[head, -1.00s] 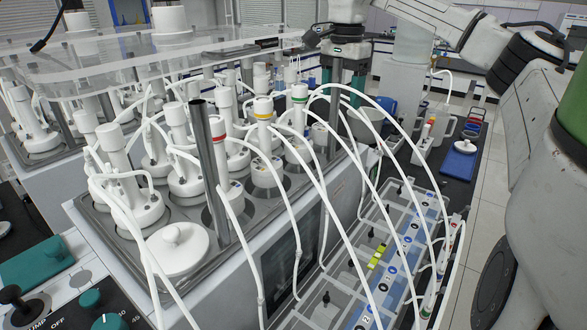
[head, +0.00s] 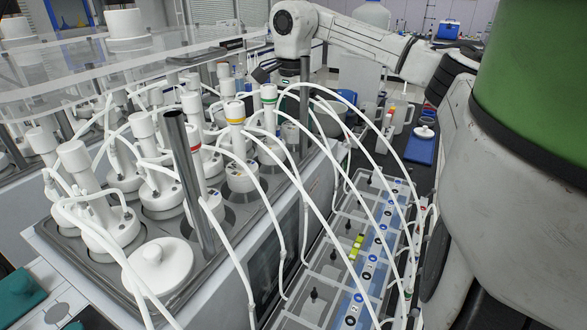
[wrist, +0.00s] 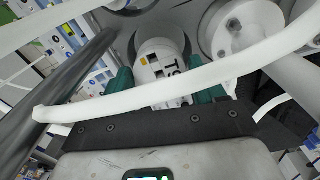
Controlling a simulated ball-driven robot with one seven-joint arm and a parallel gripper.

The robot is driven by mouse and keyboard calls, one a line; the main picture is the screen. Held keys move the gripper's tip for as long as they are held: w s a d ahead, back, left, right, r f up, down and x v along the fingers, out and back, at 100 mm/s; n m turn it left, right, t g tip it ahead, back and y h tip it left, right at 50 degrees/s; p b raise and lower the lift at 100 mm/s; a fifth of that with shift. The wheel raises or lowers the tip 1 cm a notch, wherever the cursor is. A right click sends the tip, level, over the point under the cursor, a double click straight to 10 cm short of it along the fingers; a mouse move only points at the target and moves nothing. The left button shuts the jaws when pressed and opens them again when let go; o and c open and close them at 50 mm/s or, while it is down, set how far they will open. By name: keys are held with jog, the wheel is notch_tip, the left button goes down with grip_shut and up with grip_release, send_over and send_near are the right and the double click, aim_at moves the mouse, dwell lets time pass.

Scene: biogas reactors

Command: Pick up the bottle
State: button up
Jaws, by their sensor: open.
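In the wrist view, a white bottle (wrist: 161,56) with a small yellow square and black lettering stands in a round hole of the rack. The teal fingers of my gripper (wrist: 162,84) are open, one on each side of it. Whether they touch it I cannot tell. A white hose crosses in front of the bottle and gripper. In the head view, several white bottles have coloured bands, such as yellow (head: 235,118) and green (head: 269,102). My arm reaches behind them; its fingers are not clearly seen there, and which bottle is between them I cannot tell.
White hoses (head: 312,180) arch from the bottles to a clear trough (head: 330,270) on the right. A grey metal post (head: 184,155) stands among the bottles; a clear shelf (head: 140,70) hangs above them. A blue tray (head: 421,148) lies on the dark bench.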

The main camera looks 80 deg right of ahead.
aim_at(294, 131)
notch_tip(294, 131, down, 4)
jog(key=shift+s+d+f+p, duration=0.1)
jog(key=shift+s+p, duration=0.05)
jog(key=shift+p, duration=0.25)
jog(key=shift+c, duration=0.3)
grip_shut()
jog(key=shift+r, duration=0.2)
